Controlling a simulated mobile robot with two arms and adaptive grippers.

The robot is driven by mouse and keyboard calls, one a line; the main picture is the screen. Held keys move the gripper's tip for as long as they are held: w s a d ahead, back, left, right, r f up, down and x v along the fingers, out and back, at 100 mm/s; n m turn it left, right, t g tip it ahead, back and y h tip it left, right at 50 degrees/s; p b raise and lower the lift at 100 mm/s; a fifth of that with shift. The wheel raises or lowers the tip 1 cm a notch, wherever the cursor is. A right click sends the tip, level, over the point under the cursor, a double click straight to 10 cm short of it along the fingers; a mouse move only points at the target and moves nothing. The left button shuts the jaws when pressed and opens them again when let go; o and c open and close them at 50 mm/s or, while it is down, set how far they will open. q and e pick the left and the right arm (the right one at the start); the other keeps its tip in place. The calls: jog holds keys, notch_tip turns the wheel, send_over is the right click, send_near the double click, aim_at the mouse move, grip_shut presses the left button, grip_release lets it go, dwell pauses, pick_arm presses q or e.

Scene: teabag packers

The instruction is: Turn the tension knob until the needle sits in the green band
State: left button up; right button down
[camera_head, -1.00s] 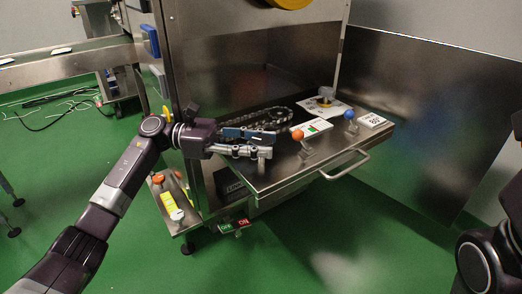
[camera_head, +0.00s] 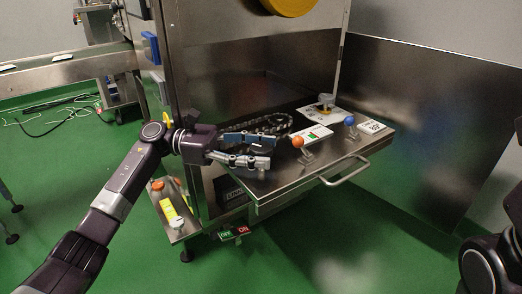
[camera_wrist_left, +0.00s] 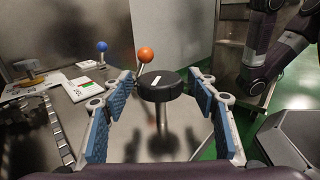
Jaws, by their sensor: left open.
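The tension knob (camera_wrist_left: 160,85) is a black round knob with a white mark on top. In the left wrist view it stands on a post between the two blue-padded fingers of my left gripper (camera_wrist_left: 159,103), with gaps on both sides. In the head view, my left gripper (camera_head: 266,150) is open over the left part of the steel shelf, its fingers largely hiding the knob. The gauge plate (camera_head: 318,133), white with green and red marks, lies right of the gripper; it also shows in the left wrist view (camera_wrist_left: 103,88). Its needle is too small to read. My right gripper is out of view.
An orange ball lever (camera_head: 298,141) and a blue ball lever (camera_head: 349,120) stand along the shelf front. A chain (camera_head: 278,122) lies behind my left gripper. A handle (camera_head: 345,172) juts from the shelf's front edge. A small side panel (camera_head: 172,207) sits lower left.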

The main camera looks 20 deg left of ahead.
pick_arm(q)
jog(key=s+a, duration=0.1)
jog(key=a, duration=1.1)
jog(key=shift+s, duration=0.2)
jog(key=shift+s+f, duration=0.1)
